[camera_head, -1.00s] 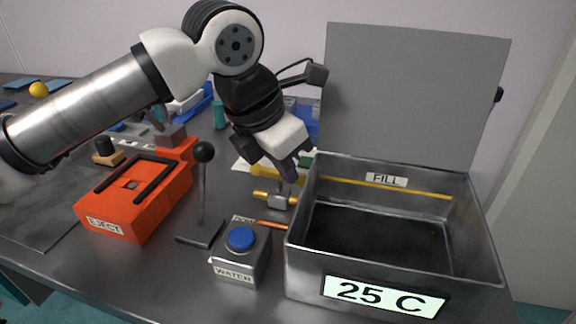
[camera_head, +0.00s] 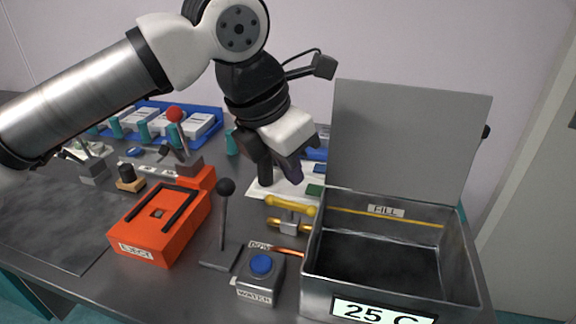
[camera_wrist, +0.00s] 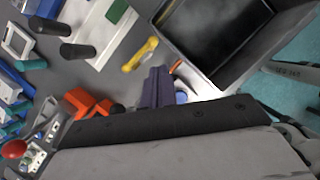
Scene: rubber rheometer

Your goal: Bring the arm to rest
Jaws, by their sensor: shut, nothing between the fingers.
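My gripper (camera_head: 294,180) is shut and empty. In the head view it hangs in the air above the table, near the yellow-handled valve (camera_head: 290,207) and left of the open metal bath's raised lid (camera_head: 408,135). In the wrist view my gripper's dark fingers (camera_wrist: 157,88) lie together, with the valve's yellow handle (camera_wrist: 140,55) beyond them. My arm reaches in from the left, bent at the elbow.
The open metal bath (camera_head: 385,210) marked 25 C stands at the right. A blue tray (camera_head: 206,113) lies behind my arm.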

